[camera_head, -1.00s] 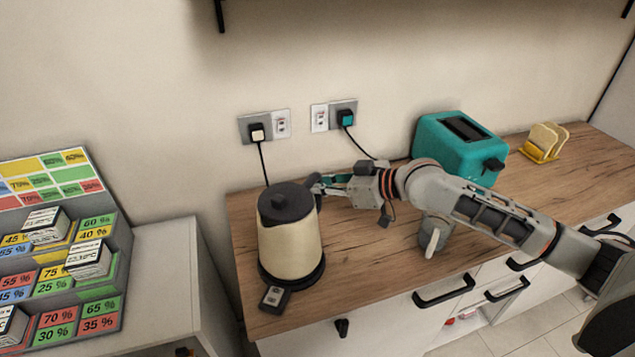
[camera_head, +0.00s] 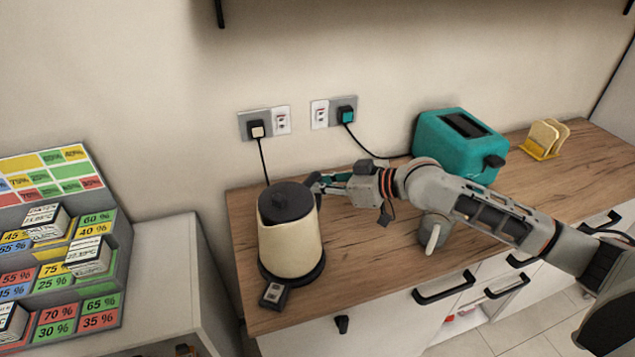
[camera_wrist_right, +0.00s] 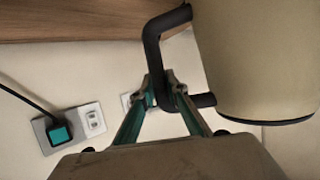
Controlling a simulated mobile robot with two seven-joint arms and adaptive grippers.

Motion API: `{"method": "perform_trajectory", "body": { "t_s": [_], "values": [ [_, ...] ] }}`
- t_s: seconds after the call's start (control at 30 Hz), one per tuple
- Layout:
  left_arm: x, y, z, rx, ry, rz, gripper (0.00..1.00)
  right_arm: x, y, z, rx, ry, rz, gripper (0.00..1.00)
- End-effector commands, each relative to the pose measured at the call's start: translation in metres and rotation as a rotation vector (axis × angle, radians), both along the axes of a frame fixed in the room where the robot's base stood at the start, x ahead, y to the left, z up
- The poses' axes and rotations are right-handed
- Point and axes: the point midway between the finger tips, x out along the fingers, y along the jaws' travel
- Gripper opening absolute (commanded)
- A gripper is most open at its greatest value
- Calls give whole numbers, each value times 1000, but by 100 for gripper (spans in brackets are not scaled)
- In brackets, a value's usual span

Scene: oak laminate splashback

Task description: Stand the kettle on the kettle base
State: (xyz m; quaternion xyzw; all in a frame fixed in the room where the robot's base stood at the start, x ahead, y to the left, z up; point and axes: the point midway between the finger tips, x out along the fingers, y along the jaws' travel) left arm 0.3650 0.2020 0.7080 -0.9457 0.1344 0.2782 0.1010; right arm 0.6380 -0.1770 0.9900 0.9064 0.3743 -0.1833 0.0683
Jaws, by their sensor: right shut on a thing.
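The cream kettle (camera_head: 290,243) with a black lid stands upright near the left end of the wooden counter. The black kettle base (camera_head: 274,294) shows beneath it as a dark rim with a small panel jutting out at the front. The kettle is over the base; I cannot tell whether it is fully seated. My right gripper (camera_head: 321,184) is shut on the kettle's black handle. In the right wrist view, its teal fingers (camera_wrist_right: 161,88) close around the handle (camera_wrist_right: 153,48), beside the kettle body (camera_wrist_right: 257,55). My left gripper is not in view.
A teal toaster (camera_head: 458,146) and a yellow rack with toast (camera_head: 545,140) stand at the back right. A grey mug (camera_head: 436,232) sits below my right arm. Wall sockets with plugs and cords are behind. A stepped display of coloured percentage cards (camera_head: 62,260) is at left.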

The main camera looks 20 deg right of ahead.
Motion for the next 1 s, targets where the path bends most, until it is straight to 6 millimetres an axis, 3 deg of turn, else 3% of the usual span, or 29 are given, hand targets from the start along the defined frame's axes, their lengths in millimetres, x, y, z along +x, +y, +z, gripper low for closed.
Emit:
{"method": "perform_trajectory", "body": {
  "t_s": [0.33, 0.37, 0.67, 1.0],
  "values": [
    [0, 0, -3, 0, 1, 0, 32, 1, 1, -2, 9, -3, -1, 0],
    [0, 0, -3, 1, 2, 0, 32, 1, 1, -2, 8, -2, -1, 21],
    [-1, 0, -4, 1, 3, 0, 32, -1, -1, -8, -5, 2, 0, 21],
    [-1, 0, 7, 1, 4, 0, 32, -13, -14, 3, -2, 2, 0, 21]
  ]
}}
